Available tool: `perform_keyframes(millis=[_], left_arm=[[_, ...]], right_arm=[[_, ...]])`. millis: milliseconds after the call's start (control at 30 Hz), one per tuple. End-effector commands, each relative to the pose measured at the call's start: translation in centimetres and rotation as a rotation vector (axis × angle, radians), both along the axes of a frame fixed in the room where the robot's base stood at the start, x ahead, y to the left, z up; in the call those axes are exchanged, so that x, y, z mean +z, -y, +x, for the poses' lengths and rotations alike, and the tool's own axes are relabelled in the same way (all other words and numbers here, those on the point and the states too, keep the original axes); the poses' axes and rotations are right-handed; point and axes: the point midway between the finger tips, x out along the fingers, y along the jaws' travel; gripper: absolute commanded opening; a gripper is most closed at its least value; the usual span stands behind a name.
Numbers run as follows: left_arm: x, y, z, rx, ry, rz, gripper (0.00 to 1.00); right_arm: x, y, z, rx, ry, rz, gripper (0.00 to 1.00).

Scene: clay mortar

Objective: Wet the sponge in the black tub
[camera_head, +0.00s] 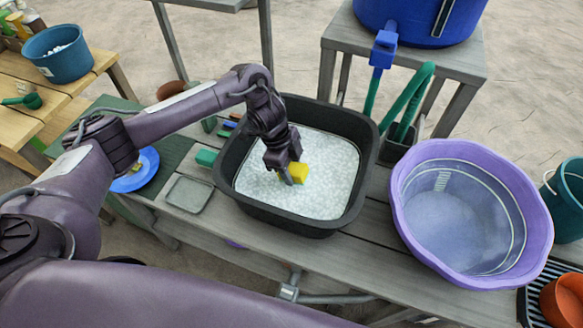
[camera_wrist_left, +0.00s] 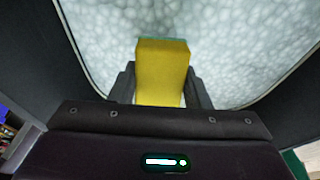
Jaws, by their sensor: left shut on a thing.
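The black tub (camera_head: 352,209) stands on the grey wooden table, filled with pale, bubbly-looking water (camera_head: 328,190). My right gripper is not in view.
A purple basin (camera_head: 405,205) stands right of the tub. A blue tank with a tap (camera_head: 384,48) sits on a stand behind. A small grey tray (camera_head: 190,194), a teal block (camera_head: 206,158) and a blue plate (camera_head: 137,177) lie left of the tub.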

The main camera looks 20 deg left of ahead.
Motion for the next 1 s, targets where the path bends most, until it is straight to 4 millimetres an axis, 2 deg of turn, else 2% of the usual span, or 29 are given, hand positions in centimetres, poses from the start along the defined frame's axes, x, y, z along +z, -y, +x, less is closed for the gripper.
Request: perform_keyframes(millis=[33, 800, 1000], left_arm=[[1.3, 0.0, 0.0, 0.000, 0.000, 0.000, 0.25], [10.5, 0.0, 0.0, 0.000, -0.001, 0.001, 0.25], [11.5, 0.0, 0.0, 0.000, -0.001, 0.001, 0.25]], right_arm=[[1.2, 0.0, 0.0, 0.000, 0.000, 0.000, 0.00], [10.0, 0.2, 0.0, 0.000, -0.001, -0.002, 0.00], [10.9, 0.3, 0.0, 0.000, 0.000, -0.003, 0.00]])
